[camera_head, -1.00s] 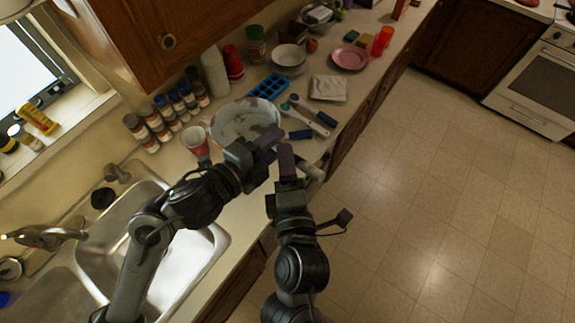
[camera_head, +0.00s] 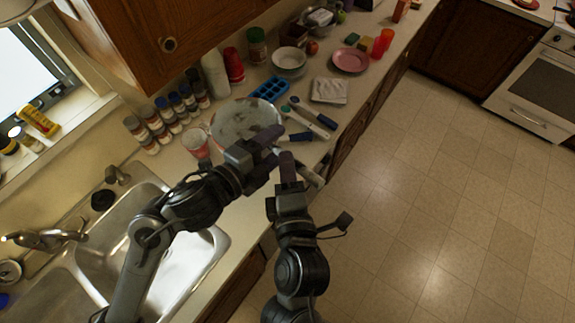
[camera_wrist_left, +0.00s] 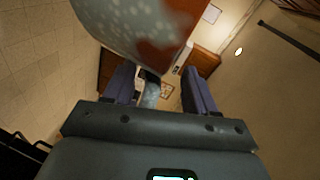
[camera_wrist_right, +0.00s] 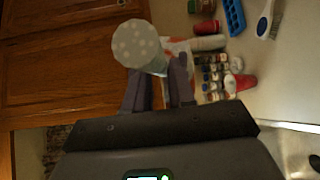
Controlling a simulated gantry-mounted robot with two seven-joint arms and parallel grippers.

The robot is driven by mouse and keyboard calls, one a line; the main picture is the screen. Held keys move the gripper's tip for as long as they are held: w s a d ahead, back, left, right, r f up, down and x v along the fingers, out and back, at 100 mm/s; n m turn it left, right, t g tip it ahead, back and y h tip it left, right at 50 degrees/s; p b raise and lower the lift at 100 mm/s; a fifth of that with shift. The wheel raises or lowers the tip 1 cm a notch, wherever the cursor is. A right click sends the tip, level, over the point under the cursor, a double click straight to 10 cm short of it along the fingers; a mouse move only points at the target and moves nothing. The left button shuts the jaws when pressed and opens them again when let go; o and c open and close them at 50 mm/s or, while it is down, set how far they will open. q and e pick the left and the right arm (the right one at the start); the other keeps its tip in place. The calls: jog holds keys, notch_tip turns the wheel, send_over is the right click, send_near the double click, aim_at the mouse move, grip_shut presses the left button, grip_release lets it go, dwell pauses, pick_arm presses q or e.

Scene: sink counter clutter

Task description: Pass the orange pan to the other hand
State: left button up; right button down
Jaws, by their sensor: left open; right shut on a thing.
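The pan (camera_head: 246,120) is grey-white and speckled, held up over the counter in the head view. In the left wrist view the pan (camera_wrist_left: 135,30) fills the top and shows a reddish-orange patch. My left gripper (camera_head: 274,147) is open close below the pan; a grey handle-like piece (camera_wrist_left: 152,92) shows between its fingers, but contact cannot be told. My right gripper (camera_head: 288,166) is shut on the pan, apparently at its handle; the grip is partly hidden. A round speckled end (camera_wrist_right: 136,44) shows beyond its fingers in the right wrist view.
A red-and-white cup (camera_head: 196,144) and several spice bottles (camera_head: 165,113) stand left of the pan. A blue tray (camera_head: 270,89) and utensils (camera_head: 312,115) lie beyond it. The sink (camera_head: 150,240) is at lower left. Open floor (camera_head: 440,200) lies right.

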pick_arm(q)
jog(key=v, duration=0.7)
jog(key=s+a+f+n+g+y, duration=0.1)
jog(key=s+a+f+n+y, duration=0.1)
jog(key=a+f+n+y, duration=0.35)
jog(key=s+a+f+n+g+y, duration=0.1)
jog(key=s+a+f+n+y, duration=0.15)
jog(key=f+n, duration=0.6)
jog(key=s+a+f+n+g+y, duration=0.1)
jog(key=s+a+f+n+g, duration=0.5)
jog(key=s+f, duration=0.5)
jog(key=shift+s+n+y, duration=0.3)
jog(key=shift+s+n, duration=0.2)
jog(key=shift+n, duration=0.2)
